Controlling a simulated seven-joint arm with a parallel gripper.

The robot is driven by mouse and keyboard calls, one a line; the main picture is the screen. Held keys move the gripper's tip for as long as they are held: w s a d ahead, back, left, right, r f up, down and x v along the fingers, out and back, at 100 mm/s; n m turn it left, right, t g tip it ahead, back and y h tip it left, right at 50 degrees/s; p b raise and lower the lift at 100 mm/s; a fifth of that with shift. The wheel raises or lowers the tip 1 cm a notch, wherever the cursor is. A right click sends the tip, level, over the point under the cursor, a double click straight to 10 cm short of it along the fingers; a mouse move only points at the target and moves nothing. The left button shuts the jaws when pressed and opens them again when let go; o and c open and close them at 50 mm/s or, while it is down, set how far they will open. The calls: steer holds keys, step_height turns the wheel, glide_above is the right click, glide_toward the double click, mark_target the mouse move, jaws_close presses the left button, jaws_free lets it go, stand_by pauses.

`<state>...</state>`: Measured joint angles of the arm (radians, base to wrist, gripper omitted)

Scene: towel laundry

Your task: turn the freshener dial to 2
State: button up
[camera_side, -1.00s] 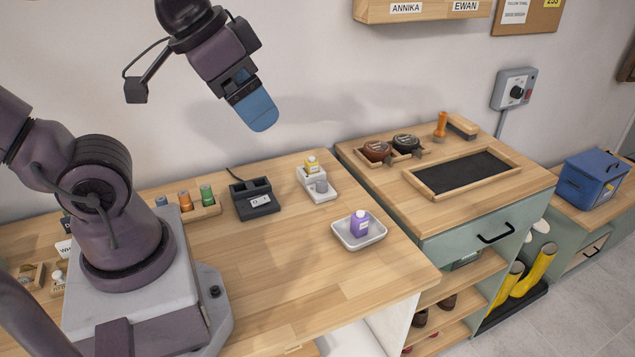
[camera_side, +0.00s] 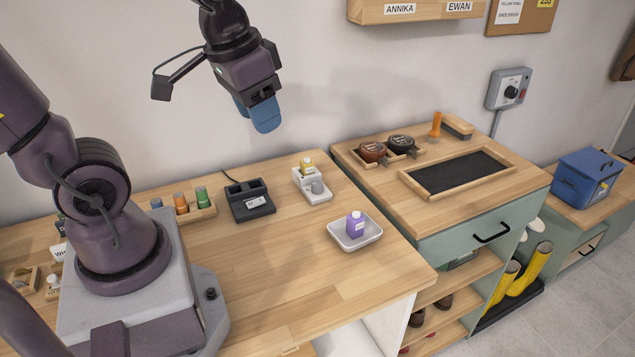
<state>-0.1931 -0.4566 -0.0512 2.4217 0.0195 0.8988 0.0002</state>
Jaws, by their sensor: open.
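A small white unit (camera_side: 311,190) stands near the back of the wooden table, right of centre, holding a yellow-capped bottle (camera_side: 306,167). A grey round knob (camera_side: 317,187) is on its front part; this looks like the freshener dial, but its numbers and setting are too small to read. My gripper (camera_side: 255,117) has blue fingers. It is open and empty, pointing down, high above the back of the table, up and to the left of the white unit and touching nothing.
A black device (camera_side: 251,201) with a white label stands left of the unit. A white tray (camera_side: 342,241) with a purple bottle (camera_side: 355,225) is in front of it. Coloured bottles (camera_side: 182,203) stand in a rack at left. A wall box (camera_side: 509,89) also has a black knob. The table's front middle is clear.

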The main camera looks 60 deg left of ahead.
steer(key=w+a+f+g, duration=0.3)
steer(key=w+a+f, duration=0.4)
steer(key=w+a, duration=0.1)
glide_toward(318, 184)
steer(key=shift+m, duration=0.4)
steer(key=f, duration=0.9)
steer(key=shift+a+f, duration=0.25)
steer(key=shift+a, duration=0.15)
steer(key=c, duration=0.6)
steer(key=shift+c, duration=0.2)
